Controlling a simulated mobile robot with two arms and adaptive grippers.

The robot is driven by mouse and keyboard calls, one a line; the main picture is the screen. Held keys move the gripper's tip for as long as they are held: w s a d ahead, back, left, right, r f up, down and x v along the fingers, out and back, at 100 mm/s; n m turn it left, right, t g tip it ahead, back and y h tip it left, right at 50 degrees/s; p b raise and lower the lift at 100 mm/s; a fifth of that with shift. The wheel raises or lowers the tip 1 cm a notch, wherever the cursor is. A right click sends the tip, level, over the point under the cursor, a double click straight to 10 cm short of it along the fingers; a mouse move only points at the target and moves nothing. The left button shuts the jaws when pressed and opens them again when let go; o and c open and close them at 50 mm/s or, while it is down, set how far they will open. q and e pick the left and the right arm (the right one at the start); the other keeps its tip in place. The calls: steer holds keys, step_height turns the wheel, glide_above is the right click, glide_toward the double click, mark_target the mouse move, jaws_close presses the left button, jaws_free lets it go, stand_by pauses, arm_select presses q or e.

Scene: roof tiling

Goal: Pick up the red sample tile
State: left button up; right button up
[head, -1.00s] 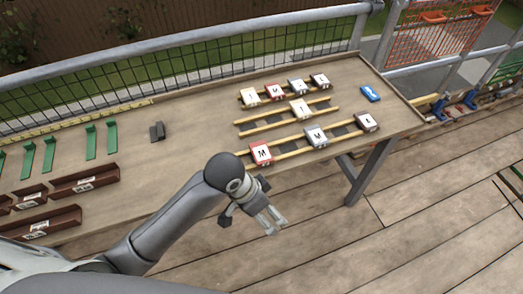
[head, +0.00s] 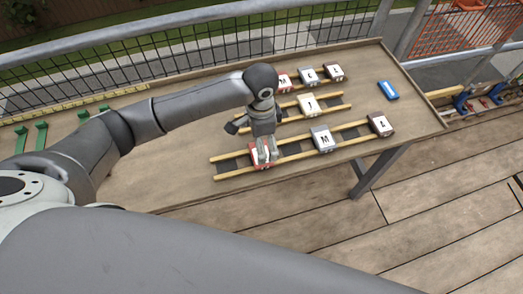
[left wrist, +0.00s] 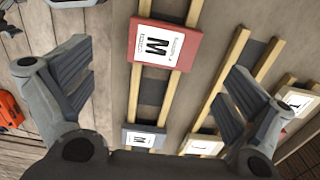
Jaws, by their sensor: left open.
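A red tile (head: 261,160) with a white label marked M lies at the left end of the front pair of wooden battens. My left gripper (head: 266,152) is above it and partly hides it in the head view. In the left wrist view the red tile (left wrist: 164,44) shows between and beyond the spread fingers of the left gripper (left wrist: 158,78), which is open and empty. No finger visibly touches the tile. Another reddish tile (head: 284,80) stands in the back row, partly hidden by my arm.
A blue object (head: 388,90) lies at the table's right. Green pieces (head: 41,136) stand at left. A mesh railing (head: 200,62) runs behind the table.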

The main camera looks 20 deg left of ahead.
arm_select(q)
steer(key=shift+f, duration=0.5)
steer(key=shift+w+f, duration=0.1)
steer(key=shift+f, duration=0.2)
step_height(320, 180, down, 4)
steer(key=shift+a+f+p, duration=0.1)
steer(key=shift+f+p, duration=0.1)
steer(key=shift+p, duration=0.55)
steer(key=shift+f, duration=0.3)
steer(key=shift+w+f, duration=0.1)
steer(key=shift+f, duration=0.1)
steer(key=shift+c, duration=2.4)
steer(key=c, duration=0.4)
steer(key=shift+c, duration=1)
arm_select(e)
steer(key=shift+d+r, duration=0.2)
steer(key=shift+r, duration=0.6)
arm_select(q)
steer(key=shift+r, duration=0.1)
